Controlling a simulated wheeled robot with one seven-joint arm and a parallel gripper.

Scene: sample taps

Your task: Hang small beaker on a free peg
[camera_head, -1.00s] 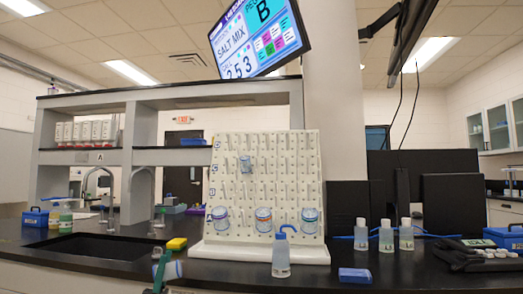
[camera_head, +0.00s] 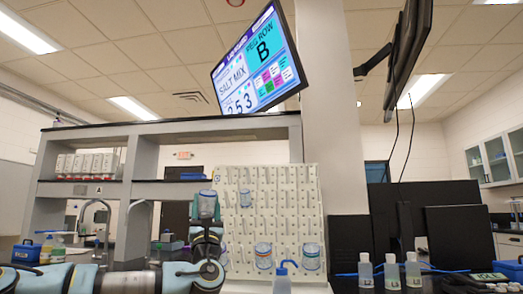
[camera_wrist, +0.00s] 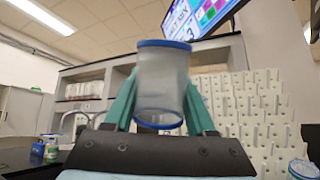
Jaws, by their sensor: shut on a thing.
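My gripper (camera_wrist: 160,105) is shut on a small translucent beaker (camera_wrist: 163,75) with blue rims. The green fingers press its two sides, and it looks roughly upright in the wrist view. In the head view the held beaker (camera_head: 208,205) is in front of the left edge of the white pegboard (camera_head: 228,181). Two larger blue-rimmed beakers hang lower, one in the middle (camera_head: 263,255) and one at the right (camera_head: 311,256). Many upper pegs look bare. My arm hides the lower left of the board.
A grey shelf unit (camera_head: 150,165) rises behind and left, and a tilted screen (camera_head: 258,62) hangs above. The air before the upper board is clear.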

